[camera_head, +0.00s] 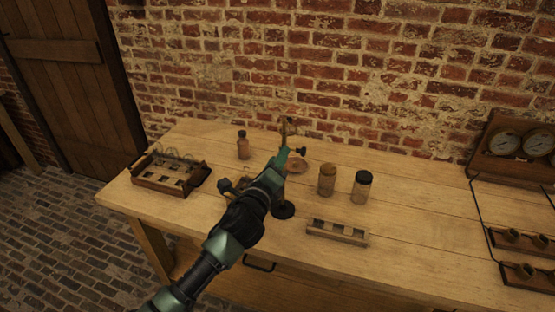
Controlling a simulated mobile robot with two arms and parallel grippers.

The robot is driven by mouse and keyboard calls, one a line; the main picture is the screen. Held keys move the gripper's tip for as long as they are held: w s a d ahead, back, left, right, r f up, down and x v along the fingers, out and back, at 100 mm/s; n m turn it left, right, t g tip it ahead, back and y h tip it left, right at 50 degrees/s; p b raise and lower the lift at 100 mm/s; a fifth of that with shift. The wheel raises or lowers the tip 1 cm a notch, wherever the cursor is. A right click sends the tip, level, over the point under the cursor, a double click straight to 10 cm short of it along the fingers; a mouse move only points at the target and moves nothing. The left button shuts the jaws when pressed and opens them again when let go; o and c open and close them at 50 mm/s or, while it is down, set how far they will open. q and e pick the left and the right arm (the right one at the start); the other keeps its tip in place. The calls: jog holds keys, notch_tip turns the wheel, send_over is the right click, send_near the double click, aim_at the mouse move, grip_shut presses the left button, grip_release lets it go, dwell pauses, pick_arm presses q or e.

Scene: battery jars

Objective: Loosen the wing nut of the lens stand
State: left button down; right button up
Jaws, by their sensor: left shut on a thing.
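The lens stand (284,126) stands near the middle of the workbench, with a brass upper part. A dark round foot (284,210) shows below my arm and looks like its base. My left gripper (287,155) is at the stand's post, shut on a small part there, which I take to be the wing nut. The nut itself is hidden by the gripper, and its turn cannot be made out. A small dark knob-like piece (301,151) shows just right of the gripper. My left arm covers much of the stand's lower part. My right gripper is not in view.
On the wooden bench (420,250) stand a brown bottle (243,146), a brown jar (327,181) and a dark-lidded jar (362,188). A slotted wooden rack (338,233) lies near the front edge. A wooden tray (162,188) is left; a gauge box (510,150) is right.

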pick_arm(q)
jog(key=n, duration=1.1)
jog(key=shift+f, duration=0.1)
jog(key=shift+n, duration=0.3)
dwell(0.3)
jog(key=c, duration=0.9)
grip_release()
jog(key=shift+s, duration=0.1)
jog(key=v, duration=0.7)
jog(key=shift+s+a+b, duration=0.15)
jog(key=shift+s+b, duration=0.15)
jog(key=shift+b, duration=0.05)
